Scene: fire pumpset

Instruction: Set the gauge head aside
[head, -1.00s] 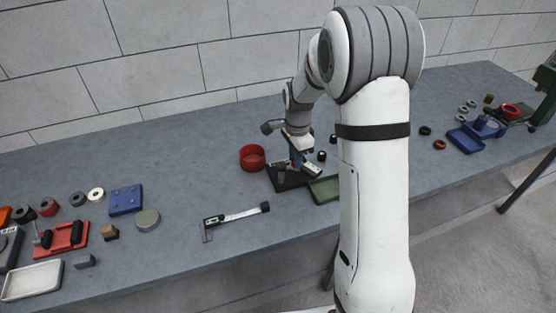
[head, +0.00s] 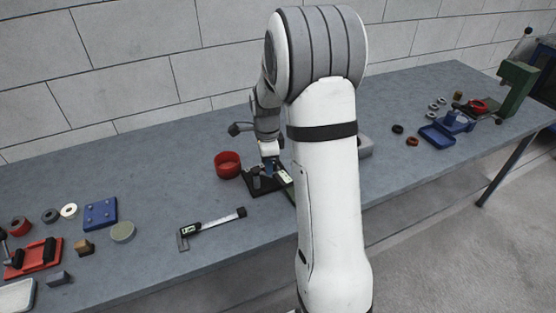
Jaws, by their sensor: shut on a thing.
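My gripper (head: 268,160) is in the head view just left of my white arm, low over a black tray or base (head: 262,188) on the grey bench. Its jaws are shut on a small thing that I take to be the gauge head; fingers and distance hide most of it. Dark small parts and a pale strip lie at the black base, directly under and beside the jaws. I cannot tell whether the held thing touches the base.
A red bowl (head: 228,165) stands close left of my gripper. A caliper-like tool (head: 212,226) lies in front. A blue block (head: 100,214), a round grey disc (head: 122,232) and rings lie left. A blue tray (head: 437,135) stands right. Bench between bowl and blue block is clear.

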